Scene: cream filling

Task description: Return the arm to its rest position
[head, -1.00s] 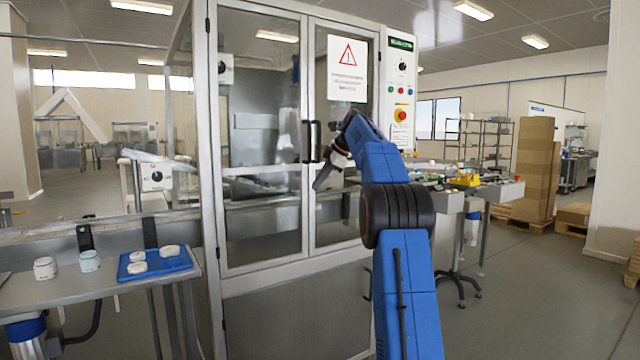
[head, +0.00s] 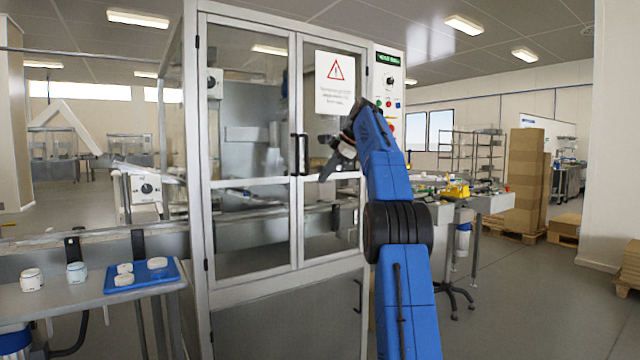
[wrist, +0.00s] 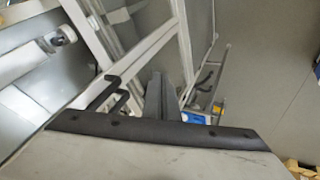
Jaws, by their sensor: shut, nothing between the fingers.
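My blue arm rises in front of the glass-doored machine (head: 250,235) in the head view. My gripper (head: 325,176) is at the end of the bent arm, in front of the right glass door, to the right of the dark door handle (head: 299,155). It looks small and dark there, and nothing shows in it. In the wrist view my gripper's grey fingers (wrist: 160,100) are together and empty. The doors look shut.
A steel side table (head: 60,300) at the left holds two jars and a blue tray (head: 112,287) with white lids. At the right are a workbench (head: 490,203), stacked cardboard boxes (head: 525,180) and open grey floor (head: 540,300).

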